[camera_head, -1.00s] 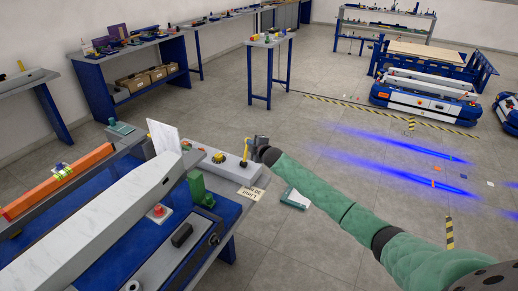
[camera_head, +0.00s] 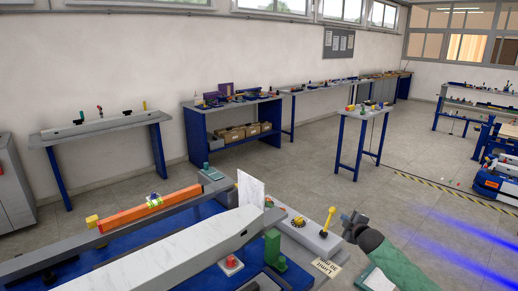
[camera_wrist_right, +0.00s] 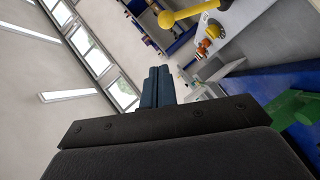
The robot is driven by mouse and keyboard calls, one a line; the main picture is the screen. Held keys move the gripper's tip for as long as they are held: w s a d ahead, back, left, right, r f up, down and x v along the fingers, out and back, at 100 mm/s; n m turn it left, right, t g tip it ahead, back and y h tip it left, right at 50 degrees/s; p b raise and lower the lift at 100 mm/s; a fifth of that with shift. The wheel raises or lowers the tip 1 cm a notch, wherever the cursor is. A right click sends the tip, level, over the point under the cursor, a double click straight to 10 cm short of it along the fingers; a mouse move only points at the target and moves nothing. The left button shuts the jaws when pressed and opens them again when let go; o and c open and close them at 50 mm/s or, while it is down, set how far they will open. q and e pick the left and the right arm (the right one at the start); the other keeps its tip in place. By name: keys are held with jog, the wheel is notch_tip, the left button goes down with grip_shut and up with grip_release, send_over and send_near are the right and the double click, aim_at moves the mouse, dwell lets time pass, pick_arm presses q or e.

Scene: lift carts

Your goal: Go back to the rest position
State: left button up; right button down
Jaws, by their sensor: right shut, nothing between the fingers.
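My right gripper (camera_head: 352,222) is at the right end of the near workbench, close to a yellow-knobbed lever (camera_head: 328,217) on a grey control box (camera_head: 308,236). Its fingers are together and empty. In the right wrist view the dark closed fingers (camera_wrist_right: 157,87) point away into the room, and the yellow lever (camera_wrist_right: 190,13) shows at the top, apart from them. My green-sleeved right arm comes in from the lower right. My left gripper is not in view.
The blue-topped bench holds a long white beam (camera_head: 180,250), an orange level (camera_head: 150,208), a red button (camera_head: 231,263) and a green block (camera_head: 273,247). A white card (camera_head: 250,190) stands upright. Other benches (camera_head: 235,101) line the wall. Open floor (camera_head: 420,210) lies to the right.

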jog(key=s+d+f+m+g+h, duration=0.2)
jog(key=d+f+m+g+h, duration=0.15)
jog(key=f+m, duration=0.6)
jog(key=s+a+f+g, duration=0.1)
jog(key=s+a+f, duration=0.1)
jog(key=s+f, duration=0.6)
jog(key=s+a+f+g, duration=0.2)
jog(key=s+a+f, duration=0.15)
jog(key=f, duration=0.75)
jog(key=s+a+f+g, duration=0.1)
jog(key=s+a+f, duration=0.1)
jog(key=s+f, duration=0.6)
jog(key=s+a+f+g+y, duration=0.1)
jog(key=s+a+f, duration=0.2)
jog(key=s+f, duration=0.3)
jog(key=s+a+f+m+g, duration=0.1)
jog(key=s+a+f, duration=0.1)
jog(key=s+f, duration=0.35)
jog(key=s+a+f+g+y, duration=0.1)
jog(key=s+a+f, duration=0.2)
jog(key=s+f, duration=0.25)
jog(key=s+a+f+g, duration=0.1)
jog(key=s+a+f, duration=0.2)
jog(key=s, duration=0.9)
jog(key=s+a+f+m+g, duration=0.1)
jog(key=s+a+f, duration=0.3)
jog(key=s, duration=0.9)
jog(key=shift+s+a+f+g, duration=0.25)
jog(key=shift+f+g, duration=0.2)
jog(key=shift+f, duration=0.35)
